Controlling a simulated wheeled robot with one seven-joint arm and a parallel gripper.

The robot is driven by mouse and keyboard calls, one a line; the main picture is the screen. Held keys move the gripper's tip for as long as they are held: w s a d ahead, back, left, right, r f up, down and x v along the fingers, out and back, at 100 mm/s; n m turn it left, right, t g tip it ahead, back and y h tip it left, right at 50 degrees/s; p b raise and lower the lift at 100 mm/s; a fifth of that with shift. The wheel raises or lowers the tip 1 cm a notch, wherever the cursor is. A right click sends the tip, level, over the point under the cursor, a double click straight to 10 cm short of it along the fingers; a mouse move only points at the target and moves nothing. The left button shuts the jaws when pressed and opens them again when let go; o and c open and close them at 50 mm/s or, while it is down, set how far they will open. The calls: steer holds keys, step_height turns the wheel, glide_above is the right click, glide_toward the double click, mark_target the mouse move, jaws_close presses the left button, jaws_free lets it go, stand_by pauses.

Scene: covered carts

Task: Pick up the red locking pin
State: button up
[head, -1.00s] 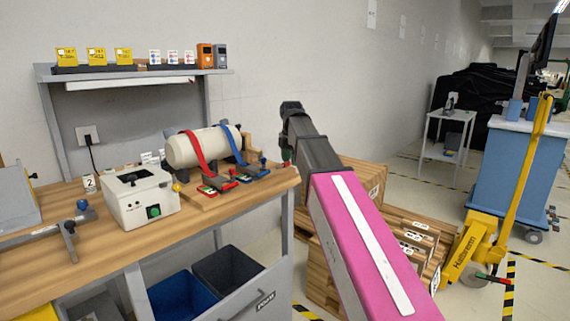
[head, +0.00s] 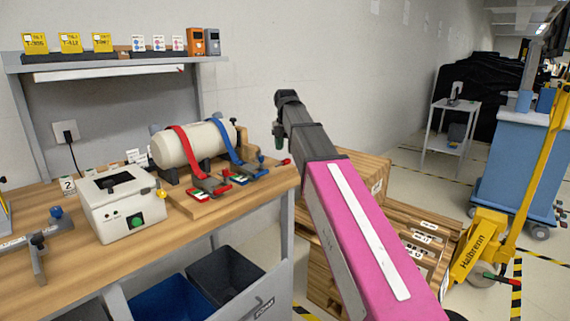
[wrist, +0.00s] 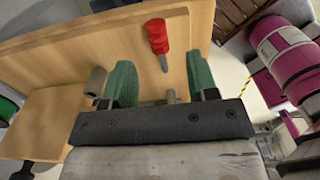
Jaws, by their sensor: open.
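The red locking pin (wrist: 157,36) has a ridged red handle and a thin grey metal shank. In the wrist view it lies against the pale wooden board (wrist: 60,52), ahead of the gap between my fingers, with its shank towards my gripper. My gripper (wrist: 161,80) is open, with green fingers spread and nothing between them. In the head view my gripper (head: 279,138) hangs near the right end of the bench. A small red piece (head: 286,161), probably the pin's handle, shows just below it at the bench's edge.
A cream cylinder (head: 190,144) is strapped down with red and blue ratchet straps left of my gripper. A white box with a green button (head: 120,205) stands further left. Wooden pallets (head: 415,235) and a yellow pallet jack (head: 480,245) stand to the right.

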mark_target(283, 163)
steer(key=shift+w+f, duration=0.1)
steer(key=shift+f, duration=2.5)
jaws_close()
